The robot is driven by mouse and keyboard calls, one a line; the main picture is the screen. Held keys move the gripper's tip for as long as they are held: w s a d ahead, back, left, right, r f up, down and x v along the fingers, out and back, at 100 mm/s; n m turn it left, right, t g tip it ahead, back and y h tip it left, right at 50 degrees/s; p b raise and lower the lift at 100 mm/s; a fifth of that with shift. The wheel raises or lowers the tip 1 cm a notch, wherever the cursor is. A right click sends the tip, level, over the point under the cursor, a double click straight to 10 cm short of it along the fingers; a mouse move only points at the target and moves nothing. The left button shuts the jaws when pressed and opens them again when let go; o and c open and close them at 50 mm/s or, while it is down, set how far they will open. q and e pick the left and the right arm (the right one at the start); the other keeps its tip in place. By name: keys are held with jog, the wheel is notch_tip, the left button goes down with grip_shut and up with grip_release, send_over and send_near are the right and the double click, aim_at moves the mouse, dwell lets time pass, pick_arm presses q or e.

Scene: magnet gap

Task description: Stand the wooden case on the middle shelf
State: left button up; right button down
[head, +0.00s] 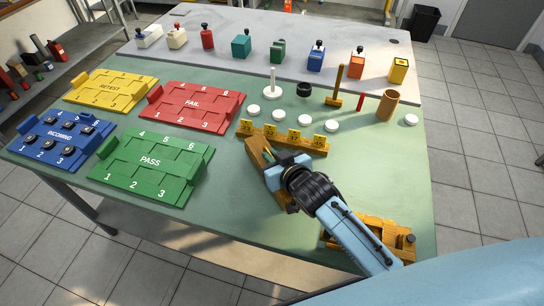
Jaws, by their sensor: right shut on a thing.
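The wooden case (257,153) is a long brown block at the middle of the green table, just in front of the numbered wooden rack. My right gripper (276,167) is shut on it, reaching in from the lower right. The gripper and my blue arm cover much of the case, so I cannot tell whether it touches the table. The shelf unit (75,49) stands at the upper left, with small items on its levels; the middle shelf is hard to single out. My left gripper is not in view.
Coloured trays, yellow (110,88), red (195,106), blue (58,138) and green (150,166), fill the left of the table. The numbered rack (282,137), white discs and an orange cup (388,105) lie behind. A wooden fixture (398,236) sits at the front right.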

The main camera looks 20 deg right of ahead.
jog(key=shift+f, duration=0.1)
jog(key=c, duration=1.5)
grip_release()
jog(key=shift+c, duration=0.2)
